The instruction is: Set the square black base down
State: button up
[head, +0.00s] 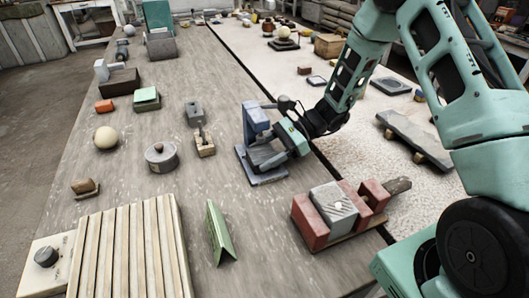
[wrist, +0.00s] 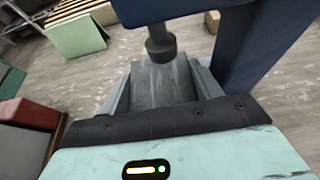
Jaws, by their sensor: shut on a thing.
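My gripper (head: 264,158) reaches in from the right at the blue press (head: 255,118) on the grey bench. In the wrist view my gripper (wrist: 163,78) is shut on a dark grey, flat-faced thing, which I take to be the square black base (wrist: 163,86). It lies between the fingers, just beneath the dark round ram of the press (wrist: 238,45). Its far side is hidden by the ram, and its underside is hidden too. I cannot tell whether it touches the press's plate.
Red blocks with a grey block (head: 334,207) stand to the front right. A green angled piece (head: 220,232) stands in front. A round grey tin (head: 161,157), a wooden block (head: 204,146) and a pale sphere (head: 105,137) are to the left. A dark square plate (head: 391,86) lies on the right bench.

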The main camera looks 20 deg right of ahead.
jog(key=o, duration=1.2)
jog(key=shift+f, duration=0.1)
jog(key=shift+d+r, duration=0.2)
jog(key=b+v, duration=0.1)
jog(key=v, duration=1)
jog(key=shift+d+r, duration=0.1)
jog(key=shift+d, duration=0.2)
